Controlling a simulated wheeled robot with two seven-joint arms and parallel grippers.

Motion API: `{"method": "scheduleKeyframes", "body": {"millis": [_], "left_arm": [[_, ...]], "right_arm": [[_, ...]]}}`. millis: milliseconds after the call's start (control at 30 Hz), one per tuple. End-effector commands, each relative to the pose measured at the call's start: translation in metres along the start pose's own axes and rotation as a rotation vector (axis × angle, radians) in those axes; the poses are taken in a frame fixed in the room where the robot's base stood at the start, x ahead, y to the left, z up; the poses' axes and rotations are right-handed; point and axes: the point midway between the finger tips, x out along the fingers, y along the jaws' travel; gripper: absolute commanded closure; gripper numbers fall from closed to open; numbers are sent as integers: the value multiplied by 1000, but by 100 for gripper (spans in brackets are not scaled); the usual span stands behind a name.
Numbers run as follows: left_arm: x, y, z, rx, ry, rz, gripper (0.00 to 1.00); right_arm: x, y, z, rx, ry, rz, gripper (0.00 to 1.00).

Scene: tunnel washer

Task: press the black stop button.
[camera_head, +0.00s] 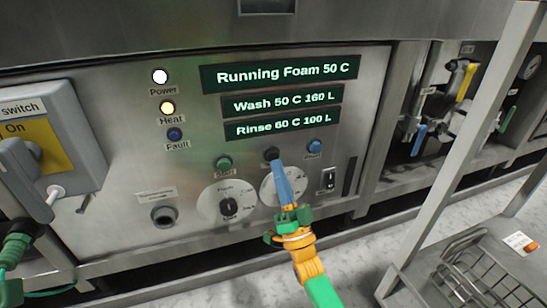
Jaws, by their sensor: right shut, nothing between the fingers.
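The black stop button (271,154) sits on the steel control panel (120,105), between the green start button (223,163) and a blue button (314,147). My right gripper (277,168) reaches up from the bottom, with its slim blue fingers shut together and empty. The fingertips are just below the black button and overlap its lower edge in the picture. I cannot tell whether they touch it. The label under the button is hidden by the fingers.
Displays (280,73) read "Running Foam 50 C" and wash and rinse settings. Power and heat lamps are lit. Dials (225,205) and a rocker switch (328,180) lie below the buttons. A switch box (50,130) stands left; a metal rack (455,170) stands right.

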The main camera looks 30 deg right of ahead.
Motion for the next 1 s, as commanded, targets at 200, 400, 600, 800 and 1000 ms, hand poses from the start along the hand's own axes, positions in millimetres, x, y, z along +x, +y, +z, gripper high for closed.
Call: {"method": "scheduleKeyframes", "body": {"millis": [200, 400, 600, 800, 1000], "left_arm": [[-5, 1, 0, 0, 0, 0, 100], [-4, 0, 0, 0, 0, 1, 100], [-4, 1, -1, 1, 2, 4, 100], [-6, 1, -1, 0, 1, 2, 100], [-8, 1, -1, 0, 1, 1, 100]], "right_arm": [[4, 4, 4, 1, 1, 0, 100], [6, 4, 4, 1, 0, 0, 100], [6, 4, 4, 0, 0, 0, 100], [7, 6, 6, 0, 0, 0, 100], [9, 7, 7, 0, 0, -1, 100]]}}
